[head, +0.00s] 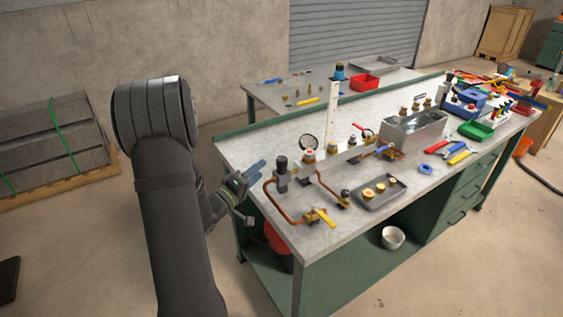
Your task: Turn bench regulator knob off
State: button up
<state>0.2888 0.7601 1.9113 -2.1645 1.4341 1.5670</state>
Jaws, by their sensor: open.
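A copper pipe run (273,205) with valves and fittings lies on the near left part of the workbench (240,151). A dark upright fitting with a round top (281,170) stands at its left end. A round pressure gauge (308,142) stands behind it, with a brass fitting with a red-marked top (309,155) in front of the gauge. I cannot tell for sure which of these is the bench regulator knob. My gripper (253,191) is open at the bench's left edge, left of the dark fitting and apart from it. It appears empty.
A yellow-handled valve (322,214) and a small dark knob (346,194) sit near the front. A grey tray (393,196) with brass parts, a metal box (411,131) and a red-handled valve (362,130) lie farther right. The bench's back left surface is clear.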

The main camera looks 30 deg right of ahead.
jog(key=w+n+g, duration=0.2)
jog(key=n, duration=0.2)
jog(key=n+g, duration=0.7)
jog(key=n, duration=0.6)
send_near(282, 161)
jog(key=shift+y, duration=0.3)
jog(key=d, duration=1)
jog(key=shift+s+d+f, duration=0.1)
jog(key=shift+d+f, duration=0.15)
jog(key=shift+d, duration=0.1)
jog(key=c, duration=1)
